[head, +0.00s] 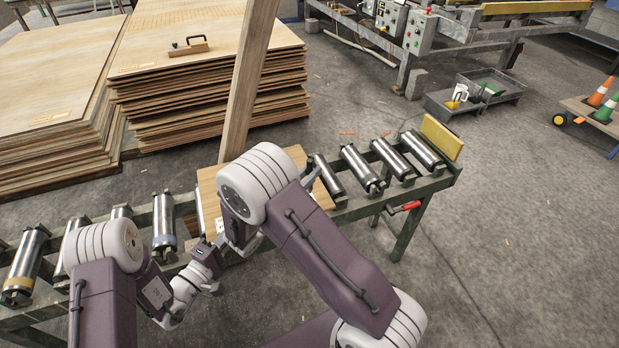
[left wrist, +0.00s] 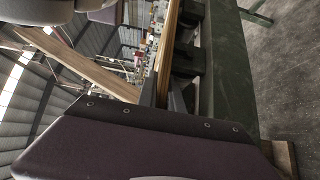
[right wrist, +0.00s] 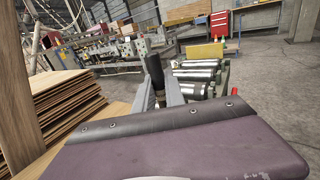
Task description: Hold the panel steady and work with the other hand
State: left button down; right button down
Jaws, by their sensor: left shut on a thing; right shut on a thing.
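A light wooden panel (head: 207,187) lies on the roller conveyor, largely hidden behind my right arm. Its thin edge (left wrist: 170,45) shows in the left wrist view, and part of its face (right wrist: 105,118) shows in the right wrist view. My left gripper (left wrist: 162,95) is shut on the panel's edge at the near side of the conveyor. My right gripper (right wrist: 157,95) is shut on an upright dark handle (right wrist: 154,72), above or beside the panel. The lower end of that handle is hidden. In the head view, my right gripper is mostly covered by its own wrist.
The conveyor has bare rollers (head: 362,168) on the right and a yellow end stop (head: 441,138). A wooden post (head: 248,75) rises behind the panel. Veneer stacks (head: 205,92) stand at the back left, one with a handled tool (head: 188,46) on top.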

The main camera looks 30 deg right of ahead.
aim_at(309, 160)
jog(key=shift+r, duration=2.35)
pick_arm(q)
jog(key=c, duration=1.4)
grip_release()
jog(key=v, duration=1.2)
